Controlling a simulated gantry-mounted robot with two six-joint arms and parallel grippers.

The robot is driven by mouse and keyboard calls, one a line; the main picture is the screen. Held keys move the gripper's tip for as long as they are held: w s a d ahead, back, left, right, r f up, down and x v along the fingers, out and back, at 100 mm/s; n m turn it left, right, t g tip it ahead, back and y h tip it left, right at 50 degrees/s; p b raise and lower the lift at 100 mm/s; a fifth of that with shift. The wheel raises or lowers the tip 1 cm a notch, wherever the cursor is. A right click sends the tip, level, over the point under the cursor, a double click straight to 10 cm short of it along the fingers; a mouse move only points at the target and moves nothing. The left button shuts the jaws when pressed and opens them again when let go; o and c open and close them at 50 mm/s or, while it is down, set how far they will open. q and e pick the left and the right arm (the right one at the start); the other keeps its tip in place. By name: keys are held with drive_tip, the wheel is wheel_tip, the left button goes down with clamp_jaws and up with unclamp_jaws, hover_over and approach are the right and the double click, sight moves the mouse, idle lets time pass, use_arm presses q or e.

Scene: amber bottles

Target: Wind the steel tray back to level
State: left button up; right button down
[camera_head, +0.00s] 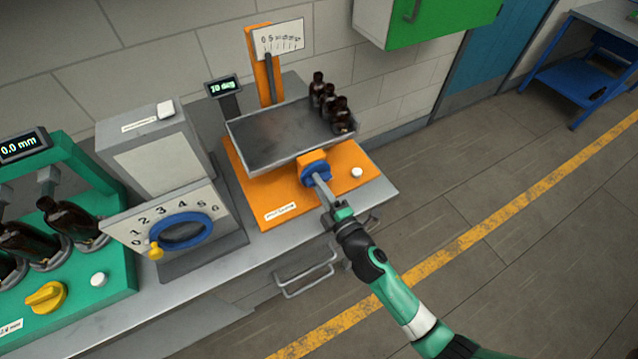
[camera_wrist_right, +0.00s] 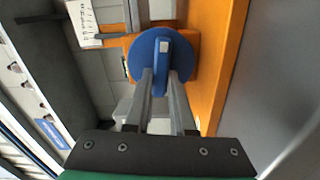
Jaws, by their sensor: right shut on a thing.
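The steel tray (camera_head: 280,138) sits on an orange stand (camera_head: 262,190) on the bench, tilted, with several dark amber bottles (camera_head: 332,103) grouped at its right end. A small display (camera_head: 223,86) behind it reads about 10 deg. A blue knob (camera_head: 314,168) is on the front of the stand. My right gripper (camera_head: 320,180) reaches it from the front right. In the right wrist view the gripper's fingers (camera_wrist_right: 161,88) are shut on the raised grip of the blue knob (camera_wrist_right: 146,60). My left gripper is not in view.
A grey box with a blue dial ring (camera_head: 180,232) and yellow pointer stands left of the tray. A green rig (camera_head: 75,265) with amber bottles and a yellow knob is at far left. A white button (camera_head: 356,173) is right of the blue knob.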

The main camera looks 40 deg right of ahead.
drive_tip(key=shift+f+n, duration=0.15)
drive_tip(key=shift+n, duration=0.65)
drive_tip(key=c, duration=0.8)
unclamp_jaws()
drive_tip(key=shift+o, duration=0.2)
drive_tip(key=shift+s, duration=0.1)
drive_tip(key=b+v, duration=0.1)
drive_tip(key=v, duration=1)
drive_tip(key=shift+s, duration=0.25)
